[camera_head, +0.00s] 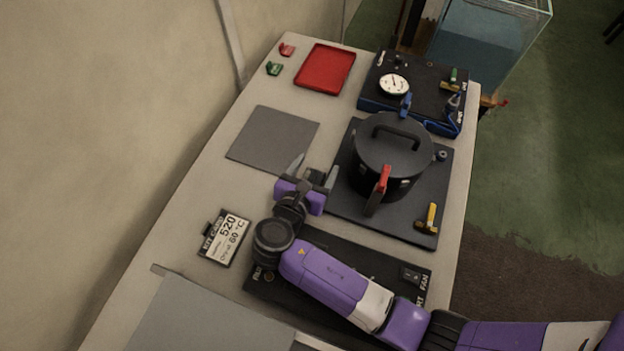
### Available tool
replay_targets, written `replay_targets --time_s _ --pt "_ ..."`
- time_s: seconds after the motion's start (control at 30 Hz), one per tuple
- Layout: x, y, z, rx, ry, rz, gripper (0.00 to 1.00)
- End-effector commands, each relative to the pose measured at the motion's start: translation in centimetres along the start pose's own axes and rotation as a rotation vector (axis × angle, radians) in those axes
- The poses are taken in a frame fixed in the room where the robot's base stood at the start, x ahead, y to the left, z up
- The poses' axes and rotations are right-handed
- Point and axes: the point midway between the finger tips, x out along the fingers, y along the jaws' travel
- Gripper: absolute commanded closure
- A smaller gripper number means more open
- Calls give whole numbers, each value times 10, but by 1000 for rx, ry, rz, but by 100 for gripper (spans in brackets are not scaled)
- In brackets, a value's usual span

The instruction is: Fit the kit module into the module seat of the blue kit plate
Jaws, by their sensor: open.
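The kit plate (428,92) lies at the back right of the table, with a dark top and blue edges. It carries a round white gauge (394,85), a blue-handled part (406,104), and green and yellow fittings at its right. I cannot tell which part is the kit module, nor make out the module seat. My gripper (314,172) is open, with its two grey fingers apart above the table, left of the black pot and well in front of the kit plate. Nothing shows between its fingers.
A black lidded pot (394,146) with a red handle stands on a dark plate (345,205), between my gripper and the kit plate. A grey mat (273,138) and a red tray (325,69) look empty. Small red (287,49) and green (274,68) pieces lie at the back left.

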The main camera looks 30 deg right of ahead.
Motion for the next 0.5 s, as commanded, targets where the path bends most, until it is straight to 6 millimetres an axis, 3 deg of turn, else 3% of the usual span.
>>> replay_targets --time_s 0.17,0.43,0.5 --pt "19 -1 0 -1 1 -1 29" --pt "21 0 0 0 1 1 29" --pt "21 0 0 0 1 1 43"
